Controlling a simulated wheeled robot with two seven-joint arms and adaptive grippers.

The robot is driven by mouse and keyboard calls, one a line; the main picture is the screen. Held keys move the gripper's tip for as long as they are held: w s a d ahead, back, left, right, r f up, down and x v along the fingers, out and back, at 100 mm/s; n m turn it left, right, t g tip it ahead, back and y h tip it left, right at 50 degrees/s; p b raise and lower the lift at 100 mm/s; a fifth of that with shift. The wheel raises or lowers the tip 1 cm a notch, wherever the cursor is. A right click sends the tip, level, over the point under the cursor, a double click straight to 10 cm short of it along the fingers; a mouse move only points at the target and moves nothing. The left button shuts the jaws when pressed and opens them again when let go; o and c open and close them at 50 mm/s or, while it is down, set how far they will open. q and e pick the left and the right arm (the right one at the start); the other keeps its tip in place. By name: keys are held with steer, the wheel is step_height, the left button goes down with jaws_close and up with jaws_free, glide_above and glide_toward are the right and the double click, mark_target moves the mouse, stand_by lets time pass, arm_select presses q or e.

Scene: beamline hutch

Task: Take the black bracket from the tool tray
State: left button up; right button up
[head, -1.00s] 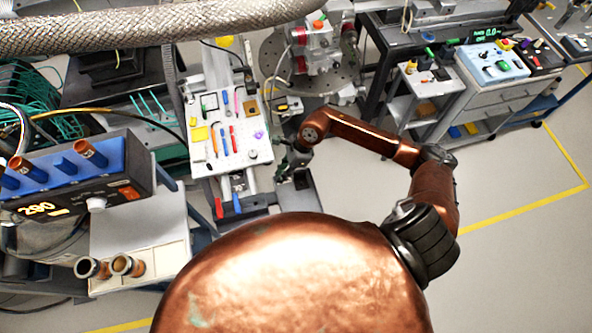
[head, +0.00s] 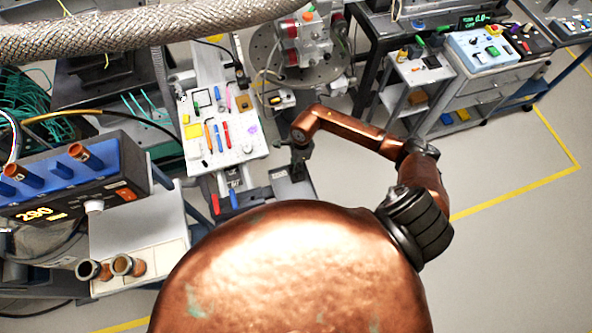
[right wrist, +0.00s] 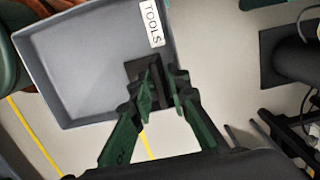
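The tool tray (right wrist: 75,50) is a grey, shallow tray with a "TOOLS" label in the right wrist view. In the head view it is the grey tray (head: 291,188) below my right gripper. The black bracket (right wrist: 136,70) lies at the tray's lower right part in the right wrist view, partly hidden by my fingers. My right gripper (right wrist: 163,88) has dark green fingers close on either side of the bracket's raised part. I cannot tell whether they touch it. In the head view the right gripper (head: 299,158) is small and dark over the tray. My left gripper is not in view.
A white board (head: 243,147) with several coloured tools lies just left of the tray. A round metal stage (head: 265,45) stands behind. A blue-topped box with an orange display (head: 75,175) is at left. Open floor (head: 500,235) lies to the right.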

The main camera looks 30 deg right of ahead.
jaws_close()
steer(key=shift+w+r, duration=0.1)
steer(key=shift+r, duration=0.1)
stand_by(0.6)
